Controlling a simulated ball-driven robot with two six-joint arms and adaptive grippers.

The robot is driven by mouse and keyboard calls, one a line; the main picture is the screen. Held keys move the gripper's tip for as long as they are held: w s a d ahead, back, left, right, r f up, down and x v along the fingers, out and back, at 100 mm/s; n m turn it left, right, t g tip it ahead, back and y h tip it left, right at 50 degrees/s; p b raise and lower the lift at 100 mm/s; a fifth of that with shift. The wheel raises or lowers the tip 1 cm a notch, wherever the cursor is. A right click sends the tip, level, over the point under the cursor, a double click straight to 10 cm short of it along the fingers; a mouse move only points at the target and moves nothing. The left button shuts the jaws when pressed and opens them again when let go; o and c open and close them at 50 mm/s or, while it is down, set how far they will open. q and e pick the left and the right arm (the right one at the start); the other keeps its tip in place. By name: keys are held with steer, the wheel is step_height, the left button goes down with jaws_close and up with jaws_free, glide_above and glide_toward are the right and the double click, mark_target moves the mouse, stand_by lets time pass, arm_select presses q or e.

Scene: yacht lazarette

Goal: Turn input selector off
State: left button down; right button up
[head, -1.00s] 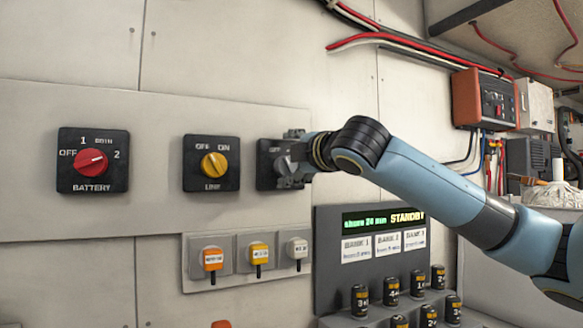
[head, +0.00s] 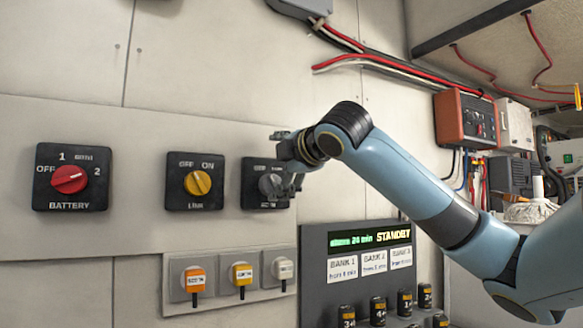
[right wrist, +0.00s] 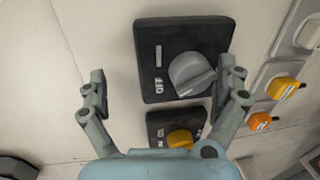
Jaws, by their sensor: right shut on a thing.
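The input selector is a black plate (head: 249,196) with a grey knob (head: 270,184), right of the two other switches in the head view. In the right wrist view its plate (right wrist: 150,60) has an OFF label and another, blurred label. The ridge of the grey knob (right wrist: 192,73) points roughly towards OFF. My left gripper is not in view.
A yellow LINK switch (head: 197,183) and a red BATTERY switch (head: 69,180) sit to the left. A red box (head: 464,119) is at right.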

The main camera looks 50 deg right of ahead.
steer(key=shift+b+v, duration=0.75)
steer(key=shift+v, duration=0.3)
steer(key=shift+c, duration=0.7)
steer(key=f+b+v, duration=0.1)
steer(key=b+v, duration=0.8)
steer(key=v, duration=0.1)
steer(key=shift+a+f, duration=0.2)
